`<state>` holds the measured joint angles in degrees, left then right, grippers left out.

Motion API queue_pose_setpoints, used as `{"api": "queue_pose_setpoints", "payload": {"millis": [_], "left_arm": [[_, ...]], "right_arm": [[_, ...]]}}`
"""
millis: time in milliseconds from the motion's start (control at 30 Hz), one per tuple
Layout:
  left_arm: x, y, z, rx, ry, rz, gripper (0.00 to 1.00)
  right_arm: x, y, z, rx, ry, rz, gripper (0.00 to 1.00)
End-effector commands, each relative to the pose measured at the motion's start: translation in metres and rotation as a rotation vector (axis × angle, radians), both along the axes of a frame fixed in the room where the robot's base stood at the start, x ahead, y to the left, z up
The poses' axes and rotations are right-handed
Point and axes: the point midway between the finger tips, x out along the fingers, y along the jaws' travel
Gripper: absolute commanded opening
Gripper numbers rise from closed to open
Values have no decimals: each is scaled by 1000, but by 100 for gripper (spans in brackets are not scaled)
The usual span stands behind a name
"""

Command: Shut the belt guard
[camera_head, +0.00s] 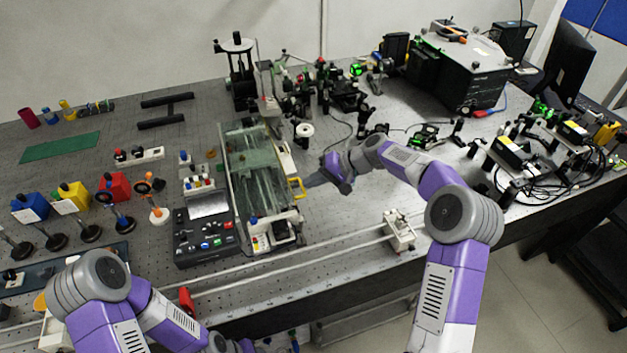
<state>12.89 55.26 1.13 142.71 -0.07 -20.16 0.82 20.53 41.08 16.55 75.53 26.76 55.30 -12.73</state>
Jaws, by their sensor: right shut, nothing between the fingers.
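The belt guard appears to be the long clear panel (252,165) over the machine left of centre. A yellow handle (296,187) stands at its right side. How far the guard stands open is hard to tell from this angle. My right gripper (310,181) is shut and empty, just right of the yellow handle. Whether its tips touch the handle cannot be made out. My left arm comes in at the bottom left, and its gripper is not visible.
A control box (206,232) with a screen stands left of the guard. A long rail (330,247) with a white carriage (399,231) runs along the front. Optical mounts crowd the bench behind. The bench right of my right gripper is fairly clear.

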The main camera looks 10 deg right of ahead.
Motion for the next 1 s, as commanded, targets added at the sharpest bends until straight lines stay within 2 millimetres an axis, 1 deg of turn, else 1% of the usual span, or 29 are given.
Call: {"api": "queue_pose_setpoints", "payload": {"millis": [300, 433, 567, 733, 800, 1000], "left_arm": [[0, 0, 0, 0, 0, 0, 43], [0, 0, 3, 0, 0, 0, 43], [0, 0, 13, 0, 0, 0, 43], [0, 0, 36, 0, 0, 0, 43], [0, 0, 32, 0, -1, -1, 43], [0, 0, 34, 0, 0, 0, 43]], "right_arm": [[-1, 1, -3, -2, 6, 3, 0], [-1, 0, 1, -2, 6, 3, 0], [-1, -2, 16, -1, 4, 2, 0], [0, -8, 48, -1, -1, 0, 0], [-5, -26, 52, -3, -1, -6, 0], [-17, -62, 75, -2, -1, -4, 0]]}}
